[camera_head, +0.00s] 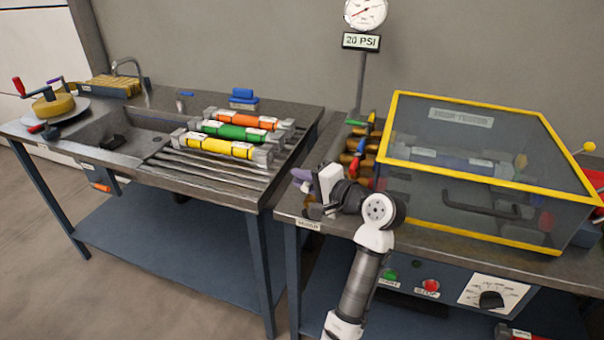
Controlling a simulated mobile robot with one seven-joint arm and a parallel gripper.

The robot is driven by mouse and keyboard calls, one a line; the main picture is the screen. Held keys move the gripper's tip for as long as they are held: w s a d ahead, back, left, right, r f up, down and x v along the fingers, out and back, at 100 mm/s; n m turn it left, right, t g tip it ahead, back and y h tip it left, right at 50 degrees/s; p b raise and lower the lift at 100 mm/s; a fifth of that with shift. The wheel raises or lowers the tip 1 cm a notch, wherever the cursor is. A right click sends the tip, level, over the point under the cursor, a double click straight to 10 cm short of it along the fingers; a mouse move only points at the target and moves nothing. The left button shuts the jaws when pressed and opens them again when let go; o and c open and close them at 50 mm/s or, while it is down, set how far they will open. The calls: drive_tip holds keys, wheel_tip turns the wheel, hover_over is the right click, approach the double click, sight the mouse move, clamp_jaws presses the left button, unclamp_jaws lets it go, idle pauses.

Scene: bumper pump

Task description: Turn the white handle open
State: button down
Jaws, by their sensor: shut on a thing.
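My gripper (314,207) is at the left end of the right bench, beside a row of brass valves (350,159). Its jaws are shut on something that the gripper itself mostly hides. I take this to be the white handle, but I cannot make out its shape or angle. Other valve handles stand behind it: a red one (357,161), a blue one (365,139) and a yellow one (373,118). A pale purple piece (302,175) shows just left of the gripper.
A clear box with a yellow frame (450,187) stands right of my wrist. A gauge (365,12) rises behind the valves. The left bench (165,174) holds orange, green and yellow cylinders (214,146). A gap separates the benches.

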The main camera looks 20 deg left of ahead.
drive_tip(key=shift+f+n+g, duration=0.1)
drive_tip(key=shift+n+g, duration=0.2)
drive_tip(key=c, duration=1.4)
unclamp_jaws()
drive_tip(key=shift+d, duration=0.15)
drive_tip(key=b+v, duration=0.1)
drive_tip(key=v, duration=1.2)
drive_tip(key=shift+s+d+b, duration=0.2)
drive_tip(key=shift+d+b, duration=0.05)
drive_tip(key=shift+b, duration=0.05)
